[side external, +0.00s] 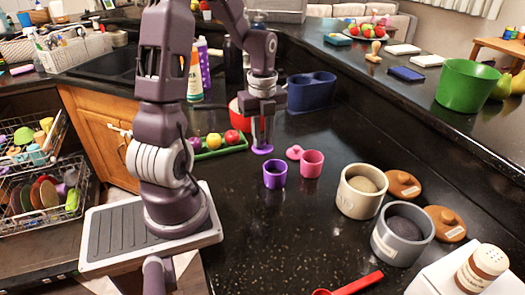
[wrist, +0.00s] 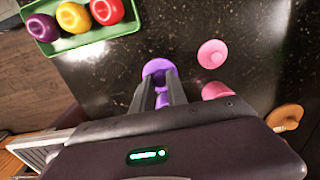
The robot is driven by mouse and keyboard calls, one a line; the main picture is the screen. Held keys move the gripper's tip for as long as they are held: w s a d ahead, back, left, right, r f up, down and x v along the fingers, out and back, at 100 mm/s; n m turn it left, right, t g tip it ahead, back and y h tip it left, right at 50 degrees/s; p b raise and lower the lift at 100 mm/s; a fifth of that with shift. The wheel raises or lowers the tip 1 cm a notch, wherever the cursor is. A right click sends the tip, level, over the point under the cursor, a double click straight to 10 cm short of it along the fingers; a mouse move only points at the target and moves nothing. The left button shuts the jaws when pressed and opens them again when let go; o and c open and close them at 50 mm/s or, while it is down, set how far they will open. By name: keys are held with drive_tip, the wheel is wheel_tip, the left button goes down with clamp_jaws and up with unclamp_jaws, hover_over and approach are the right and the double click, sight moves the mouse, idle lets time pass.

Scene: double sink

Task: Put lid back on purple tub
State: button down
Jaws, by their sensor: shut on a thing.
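My gripper (side external: 262,146) points down and is shut on the purple lid (side external: 262,150). In the wrist view the purple lid (wrist: 155,67) shows at the fingertips (wrist: 160,78). I cannot tell whether it touches the counter. The open purple tub (side external: 275,175) stands upright on the black counter, in front of and slightly right of the lid, apart from it. In the wrist view the tub (wrist: 135,103) is mostly hidden behind the fingers and gripper body.
A pink lid (side external: 294,153) and open pink tub (side external: 312,163) stand close by on the right. A green tray (side external: 222,149) of fruit is left, a blue container (side external: 311,92) behind. Open canisters (side external: 358,200) stand further right. The front counter is mostly clear, with a red spoon (side external: 350,287).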

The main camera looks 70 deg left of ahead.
sight(265, 150)
drive_tip(key=r, duration=0.2)
drive_tip(key=d+r, duration=0.1)
drive_tip(key=r, duration=0.2)
drive_tip(key=shift+w+d+r, duration=0.1)
drive_tip(key=shift+w+d, duration=0.05)
drive_tip(key=shift+d, duration=0.05)
drive_tip(key=d+r, duration=0.2)
drive_tip(key=d, duration=0.5)
drive_tip(key=shift+f, duration=3.1)
drive_tip(key=shift+f, duration=0.15)
drive_tip(key=c, duration=0.8)
unclamp_jaws()
drive_tip(key=shift+o, duration=0.2)
wheel_tip(265, 150, up, 7)
